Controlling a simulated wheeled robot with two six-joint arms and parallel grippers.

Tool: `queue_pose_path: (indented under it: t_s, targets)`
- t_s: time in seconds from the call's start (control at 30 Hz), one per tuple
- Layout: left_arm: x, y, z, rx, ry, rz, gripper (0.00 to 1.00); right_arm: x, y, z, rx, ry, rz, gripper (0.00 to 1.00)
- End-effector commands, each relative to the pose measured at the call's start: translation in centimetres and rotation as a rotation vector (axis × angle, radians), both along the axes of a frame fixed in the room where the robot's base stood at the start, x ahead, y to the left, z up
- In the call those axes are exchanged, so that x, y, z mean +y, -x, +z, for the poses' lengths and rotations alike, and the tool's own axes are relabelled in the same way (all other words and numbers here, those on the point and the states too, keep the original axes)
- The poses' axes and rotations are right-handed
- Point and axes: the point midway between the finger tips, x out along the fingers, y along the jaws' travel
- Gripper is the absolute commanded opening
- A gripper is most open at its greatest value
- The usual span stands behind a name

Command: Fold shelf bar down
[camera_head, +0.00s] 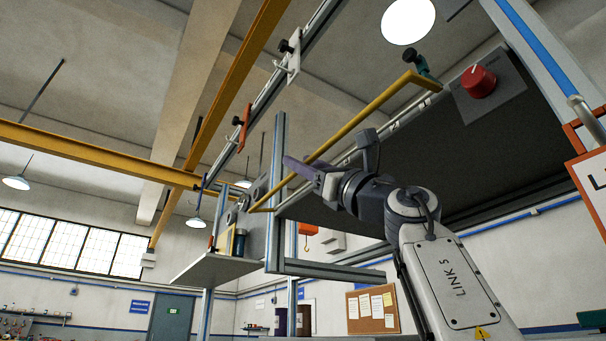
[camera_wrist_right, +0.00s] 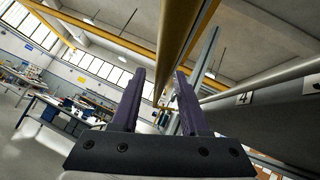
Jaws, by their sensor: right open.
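The shelf bar is a yellow U-shaped bar (camera_head: 366,114) at the front of a dark shelf unit, in the head view. It slants from upper right to lower left, with bent ends. My right gripper (camera_head: 290,166) has purple fingers and is beside the bar's lower left half. In the right wrist view its two fingers (camera_wrist_right: 160,88) are apart. A yellow bar (camera_wrist_right: 183,32) runs from the top of that view down to the gap between them. I cannot tell whether they touch it. My left gripper is not in view.
A red knob (camera_head: 478,81) sits on a grey plate at upper right. A metal rail (camera_head: 262,100) with hooks and an upright aluminium post (camera_head: 276,190) stand left of my arm. A small grey shelf (camera_head: 215,269) is at lower left. A white-and-orange sign (camera_head: 592,180) is at the right edge.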

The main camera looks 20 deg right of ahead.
Motion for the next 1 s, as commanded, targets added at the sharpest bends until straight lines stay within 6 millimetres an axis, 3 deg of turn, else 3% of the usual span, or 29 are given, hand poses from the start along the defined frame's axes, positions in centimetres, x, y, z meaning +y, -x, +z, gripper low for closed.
queue_pose_path:
  t_s: [0.5,1.0]
  targets:
    - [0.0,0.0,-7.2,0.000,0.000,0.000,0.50,-3.7,5.0,-6.0,-0.001,0.000,-0.007,0.45]
    - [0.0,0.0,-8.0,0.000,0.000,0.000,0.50,-4.4,6.3,-6.7,0.000,0.000,-0.002,0.45]
